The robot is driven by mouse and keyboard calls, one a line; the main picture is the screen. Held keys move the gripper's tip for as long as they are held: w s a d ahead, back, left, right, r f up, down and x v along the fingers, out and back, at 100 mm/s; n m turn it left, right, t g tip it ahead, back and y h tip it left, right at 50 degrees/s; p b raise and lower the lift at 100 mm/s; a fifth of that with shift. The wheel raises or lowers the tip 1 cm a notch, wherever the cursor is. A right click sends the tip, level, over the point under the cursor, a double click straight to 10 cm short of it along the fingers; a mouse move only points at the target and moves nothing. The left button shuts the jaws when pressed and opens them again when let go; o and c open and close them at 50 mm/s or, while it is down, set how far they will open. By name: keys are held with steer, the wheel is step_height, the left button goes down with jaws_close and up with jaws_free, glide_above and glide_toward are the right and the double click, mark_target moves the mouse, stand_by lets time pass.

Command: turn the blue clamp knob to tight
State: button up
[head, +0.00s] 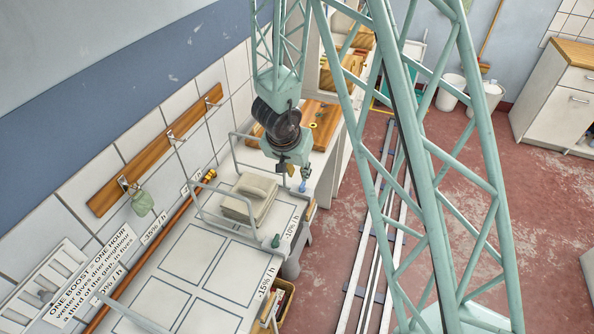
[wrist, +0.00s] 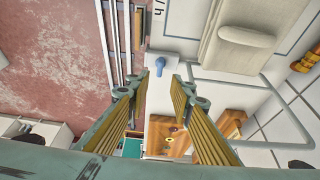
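The blue clamp knob (wrist: 160,66) shows in the wrist view as a small blue shape on a pale surface, just beyond the gap between my fingertips. In the head view the blue knob (head: 303,186) sits at the right edge of the white bench, by the end of the folded cloth. My gripper (wrist: 161,80) is open, with one finger on each side of the gap and nothing between them. In the head view my gripper (head: 291,176) hangs above the bench, close to the knob. I cannot tell whether the fingers touch it.
A folded beige cloth (head: 250,198) lies on the bench, with a metal tube rail (head: 232,158) around it. A dark green knob (head: 276,241) stands at the bench's front edge. Floor rails (head: 376,240) run along the red floor at right.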

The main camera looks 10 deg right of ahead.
steer(key=shift+s+a+r, duration=0.15)
steer(key=shift+s+r, duration=0.05)
steer(key=shift+r, duration=0.4)
stand_by(0.4)
steer(key=a+r+n+t+y+b, duration=0.2)
steer(key=a+r+y+b, duration=0.3)
steer(key=r, duration=0.7)
steer(key=s+a+r+n+b, duration=0.35)
steer(key=s+r, duration=0.75)
steer(key=s, duration=0.4)
steer(key=s+d+n+g+h+b, duration=0.1)
steer(key=s+d+b, duration=0.2)
steer(key=s, duration=0.9)
steer(key=s+d+r+h+b, duration=0.1)
steer(key=s+d+b, duration=0.2)
steer(key=s+d, duration=0.6)
steer(key=s, duration=0.4)
steer(key=shift+n+g, duration=0.35)
steer(key=shift+g, duration=0.05)
